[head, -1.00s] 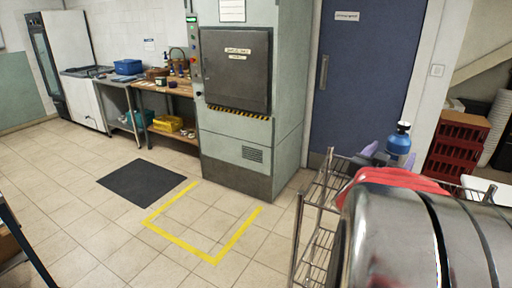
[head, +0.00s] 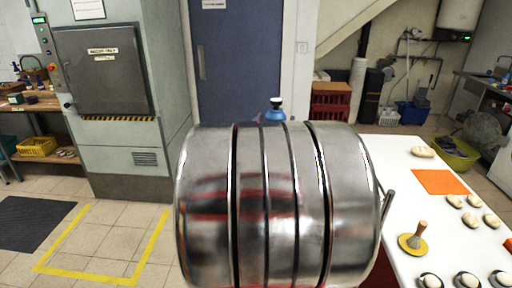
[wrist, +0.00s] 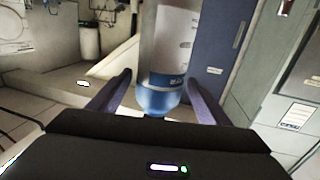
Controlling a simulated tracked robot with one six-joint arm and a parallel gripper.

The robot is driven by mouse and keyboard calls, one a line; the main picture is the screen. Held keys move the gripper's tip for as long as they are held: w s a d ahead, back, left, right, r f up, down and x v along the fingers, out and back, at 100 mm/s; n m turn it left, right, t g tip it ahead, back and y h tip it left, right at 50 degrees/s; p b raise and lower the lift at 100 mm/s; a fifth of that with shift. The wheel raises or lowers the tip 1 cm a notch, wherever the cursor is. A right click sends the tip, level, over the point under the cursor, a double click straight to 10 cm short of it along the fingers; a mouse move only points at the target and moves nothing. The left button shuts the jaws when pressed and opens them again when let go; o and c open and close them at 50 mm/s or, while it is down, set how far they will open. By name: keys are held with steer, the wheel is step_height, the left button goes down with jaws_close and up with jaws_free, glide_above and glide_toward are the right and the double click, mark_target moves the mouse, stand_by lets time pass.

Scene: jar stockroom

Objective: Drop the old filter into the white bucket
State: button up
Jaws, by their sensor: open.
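In the wrist view, a cylinder with a grey, labelled body and a blue end (wrist: 160,100) stands between the two purple fingers of my gripper (wrist: 158,77). The fingers are apart, one on each side of it, with gaps visible. I cannot tell for sure whether it is the old filter. I cannot clearly make out a white bucket.
A white worktop (head: 400,185) at right bears an orange mat (head: 440,182), pale rounded pieces and a wooden-handled tool (head: 415,240). Red crates (head: 331,100) and a blue door (head: 240,70) are behind. A grey cabinet (head: 120,150) stands left. The yellow-marked floor is clear.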

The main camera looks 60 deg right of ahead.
steer(key=shift+c, duration=0.5)
jaws_close()
stand_by(0.8)
steer(key=shift+r, duration=0.15)
